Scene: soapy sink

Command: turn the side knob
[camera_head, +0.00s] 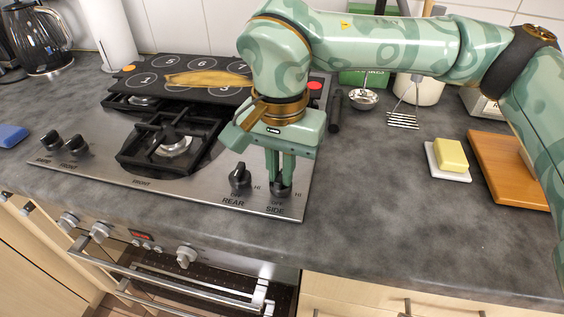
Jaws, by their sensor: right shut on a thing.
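The side knob (280,190) is a small black knob on the stainless steel cooktop (110,181), near its right front corner, above the label SIDE. My right gripper (281,181) points down over it with its green fingers shut on the knob, which they partly hide. The rear knob (240,178), black and upright, stands just left of my fingers above the label REAR. My left gripper is not in view.
Two more black knobs (64,145) are at the cooktop's left. A black grate (172,143) and a numbered black panel (187,75) lie behind. Butter on a white dish (448,175) and a wooden board (505,165) are at right. The front counter is clear.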

